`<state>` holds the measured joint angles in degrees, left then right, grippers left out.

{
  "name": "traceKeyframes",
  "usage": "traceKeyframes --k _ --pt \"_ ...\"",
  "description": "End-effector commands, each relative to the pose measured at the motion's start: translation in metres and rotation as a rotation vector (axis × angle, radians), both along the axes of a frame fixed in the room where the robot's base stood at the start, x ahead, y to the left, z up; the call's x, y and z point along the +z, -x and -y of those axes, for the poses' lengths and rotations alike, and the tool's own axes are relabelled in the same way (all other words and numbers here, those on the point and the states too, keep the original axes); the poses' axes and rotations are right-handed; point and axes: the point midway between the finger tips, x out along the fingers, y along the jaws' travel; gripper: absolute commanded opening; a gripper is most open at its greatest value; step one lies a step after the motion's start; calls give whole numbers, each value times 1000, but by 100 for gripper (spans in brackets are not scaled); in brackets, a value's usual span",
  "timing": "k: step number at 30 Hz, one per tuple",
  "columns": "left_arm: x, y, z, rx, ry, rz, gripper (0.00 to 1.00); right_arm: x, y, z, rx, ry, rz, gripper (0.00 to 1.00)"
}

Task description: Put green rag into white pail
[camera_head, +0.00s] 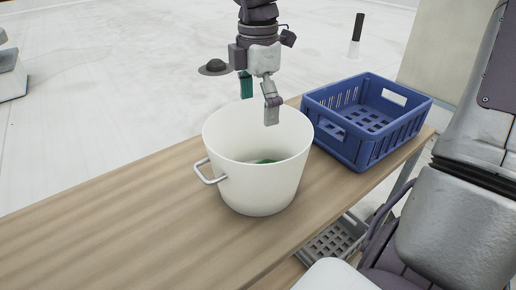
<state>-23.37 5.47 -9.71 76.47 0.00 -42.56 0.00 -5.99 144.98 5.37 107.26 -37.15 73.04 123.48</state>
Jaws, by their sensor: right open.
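The white pail (255,190) stands upright on the wooden table, its grey handle on its left side. The green rag (266,161) lies inside the pail; only a small part of it shows over the inner wall. My right gripper (258,112) hangs above the pail's far rim, pointing down, with its fingers apart and nothing between them. My left gripper does not show.
A blue crate (393,133) stands on the table right of the pail. The wooden table (120,235) is bare at the left and front. A grey crate (332,240) sits lower down, below the tabletop.

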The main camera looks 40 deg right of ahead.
Motion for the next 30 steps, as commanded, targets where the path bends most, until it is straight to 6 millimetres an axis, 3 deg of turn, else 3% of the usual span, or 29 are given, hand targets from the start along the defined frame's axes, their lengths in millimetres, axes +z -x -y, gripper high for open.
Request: traceKeyframes --k 10,23,30 --pt "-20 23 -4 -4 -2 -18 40 15 0 0 -1 0 1 100" --pt "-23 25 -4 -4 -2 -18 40 18 0 0 -1 2 2 100" --pt "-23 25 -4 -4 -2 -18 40 53 -1 0 -1 1 6 100"
